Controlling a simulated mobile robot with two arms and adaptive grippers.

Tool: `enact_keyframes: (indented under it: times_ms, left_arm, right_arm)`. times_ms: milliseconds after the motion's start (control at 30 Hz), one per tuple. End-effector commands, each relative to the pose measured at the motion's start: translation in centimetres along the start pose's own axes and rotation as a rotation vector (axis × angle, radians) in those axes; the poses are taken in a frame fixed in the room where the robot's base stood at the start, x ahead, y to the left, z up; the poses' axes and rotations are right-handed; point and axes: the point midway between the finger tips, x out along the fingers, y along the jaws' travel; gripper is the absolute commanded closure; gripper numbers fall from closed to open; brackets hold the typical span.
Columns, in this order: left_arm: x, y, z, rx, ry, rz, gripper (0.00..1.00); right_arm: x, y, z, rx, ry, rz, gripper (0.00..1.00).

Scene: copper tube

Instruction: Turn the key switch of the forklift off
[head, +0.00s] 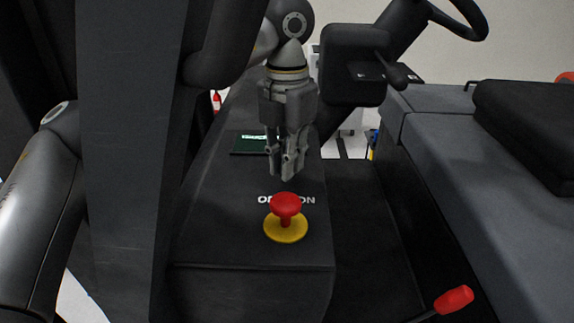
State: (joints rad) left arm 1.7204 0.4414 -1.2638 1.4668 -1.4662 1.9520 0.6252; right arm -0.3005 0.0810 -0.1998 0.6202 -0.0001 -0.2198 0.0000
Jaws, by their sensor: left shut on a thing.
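My left gripper (288,174) points down over the forklift's dark console (220,225), just behind the red emergency button. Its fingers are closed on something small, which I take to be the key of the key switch. The fingers hide the key and switch, so I cannot see which way the key is turned. My right gripper is not in view.
A red mushroom button (285,205) on a yellow disc (286,230) stands close in front of the fingertips. A dark green panel (248,144) lies behind. The steering wheel (484,22) is upper right; a red-knobbed lever (454,299) is lower right.

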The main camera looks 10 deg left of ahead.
Motion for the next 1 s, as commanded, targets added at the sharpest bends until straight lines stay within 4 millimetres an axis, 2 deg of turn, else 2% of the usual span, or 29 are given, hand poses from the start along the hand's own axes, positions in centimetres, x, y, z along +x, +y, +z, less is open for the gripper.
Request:
enact_keyframes:
  times_ms: [100,500,700,1000]
  left_arm:
    - [0.2,0.0,0.0,-0.112,-0.002,0.0,1.0]
    - [0.1,0.0,0.1,-0.454,-0.003,-0.001,1.0]
    - [0.0,0.0,0.0,-0.567,-0.002,-0.001,1.0]
    - [-0.1,0.0,0.0,-0.648,-0.003,0.0,1.0]
  right_arm:
    - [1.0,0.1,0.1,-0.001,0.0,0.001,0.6]
    - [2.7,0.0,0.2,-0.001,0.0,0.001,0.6]
    - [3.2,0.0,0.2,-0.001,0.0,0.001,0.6]
    - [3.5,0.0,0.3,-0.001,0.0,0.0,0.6]
